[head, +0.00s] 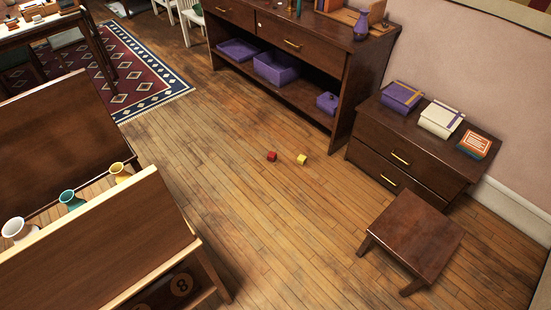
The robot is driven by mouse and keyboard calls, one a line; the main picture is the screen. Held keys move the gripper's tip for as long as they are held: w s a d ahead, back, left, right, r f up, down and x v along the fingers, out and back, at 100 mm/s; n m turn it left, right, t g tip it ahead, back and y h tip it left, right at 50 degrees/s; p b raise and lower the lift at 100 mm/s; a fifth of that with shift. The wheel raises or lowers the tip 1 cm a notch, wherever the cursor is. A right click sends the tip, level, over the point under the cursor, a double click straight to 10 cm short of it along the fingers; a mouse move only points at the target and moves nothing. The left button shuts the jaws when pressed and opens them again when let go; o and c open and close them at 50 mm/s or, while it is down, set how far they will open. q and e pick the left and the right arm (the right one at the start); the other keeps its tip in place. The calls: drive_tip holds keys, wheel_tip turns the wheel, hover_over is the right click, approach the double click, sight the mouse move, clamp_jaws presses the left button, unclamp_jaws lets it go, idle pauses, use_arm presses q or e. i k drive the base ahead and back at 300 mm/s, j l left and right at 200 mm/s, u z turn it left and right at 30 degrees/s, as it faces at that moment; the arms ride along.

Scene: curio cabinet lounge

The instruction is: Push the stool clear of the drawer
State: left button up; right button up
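A small square wooden stool (415,236) stands on the floor at the lower right in the head view. It is right in front of a low dark chest with two drawers (400,160), and its seat overlaps the chest's lower right front in the picture. Both drawers look shut. The upper drawer's brass handle (400,158) and the lower drawer's handle (389,181) are visible. The right part of the lower drawer is hidden behind the stool. I cannot tell whether the stool touches the chest. Neither of my grippers is in view.
A red cube (272,156) and a yellow cube (302,159) lie on the floor. A larger sideboard (325,85) stands behind, a wooden shelf unit (130,235) at left, and a patterned rug (140,80) beyond. The floor left of the stool is clear.

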sight(422, 239)
drive_tip(key=z, duration=1.45)
drive_tip(key=i+j+z, duration=0.3)
drive_tip(key=i+j, duration=0.35)
